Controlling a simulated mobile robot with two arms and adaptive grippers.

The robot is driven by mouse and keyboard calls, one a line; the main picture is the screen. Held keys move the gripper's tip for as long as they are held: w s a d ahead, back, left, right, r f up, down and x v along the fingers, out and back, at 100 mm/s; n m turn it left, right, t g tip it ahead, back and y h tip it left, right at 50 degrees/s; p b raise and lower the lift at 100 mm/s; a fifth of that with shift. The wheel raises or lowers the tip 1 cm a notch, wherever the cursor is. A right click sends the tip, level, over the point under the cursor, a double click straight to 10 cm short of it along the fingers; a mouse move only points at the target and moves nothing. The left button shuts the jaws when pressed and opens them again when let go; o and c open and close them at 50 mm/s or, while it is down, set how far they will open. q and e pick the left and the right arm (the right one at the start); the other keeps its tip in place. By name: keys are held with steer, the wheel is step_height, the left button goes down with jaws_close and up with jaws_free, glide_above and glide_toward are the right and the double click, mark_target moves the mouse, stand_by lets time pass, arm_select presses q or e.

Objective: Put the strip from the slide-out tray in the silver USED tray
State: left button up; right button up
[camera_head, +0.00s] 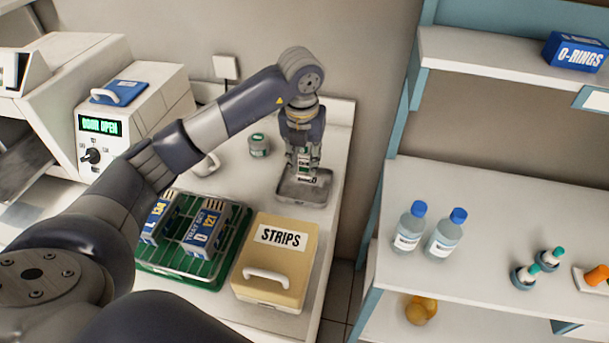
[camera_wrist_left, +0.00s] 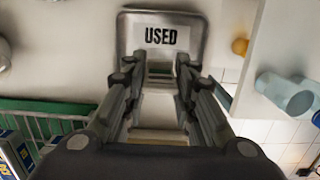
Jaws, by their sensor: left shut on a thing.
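The silver USED tray (camera_head: 318,196) lies flat near the right edge of the white counter. It also shows at the top of the left wrist view (camera_wrist_left: 199,42), with its USED label uncovered. My left gripper (camera_head: 303,166) points down over this tray, shut on the strip. Only a small part of the strip shows between the fingertips in the left wrist view (camera_wrist_left: 160,72). I cannot tell whether the strip touches the tray floor. I cannot make out the slide-out tray clearly. My right gripper is not in view.
A tan STRIPS box (camera_head: 272,282) and a green rack (camera_head: 152,262) with blue-labelled packs stand in front of the USED tray. A small jar (camera_head: 259,145) stands behind it. A machine reading DOOR OPEN (camera_head: 100,125) is at left. Shelves with bottles (camera_head: 443,240) are at right.

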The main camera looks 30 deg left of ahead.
mark_target(304, 168)
arm_select(q)
step_height(304, 168, down, 5)
steer(key=shift+r+p, duration=0.15)
steer(key=shift+p, duration=0.35)
steer(key=shift+f, duration=0.25)
steer(key=shift+f, duration=0.1)
steer(key=o, duration=0.7)
steer(key=shift+r, duration=0.25)
steer(key=r, duration=0.3)
steer(key=r+b, duration=0.1)
steer(key=r, duration=0.3)
steer(key=s+r+b, duration=0.1)
steer(key=r, duration=0.2)
steer(key=shift+s+d+r, duration=0.1)
steer(key=shift+d+r, duration=0.05)
steer(key=shift+r, duration=0.15)
steer(key=shift+s+r, duration=0.1)
steer(key=shift+r, duration=0.45)
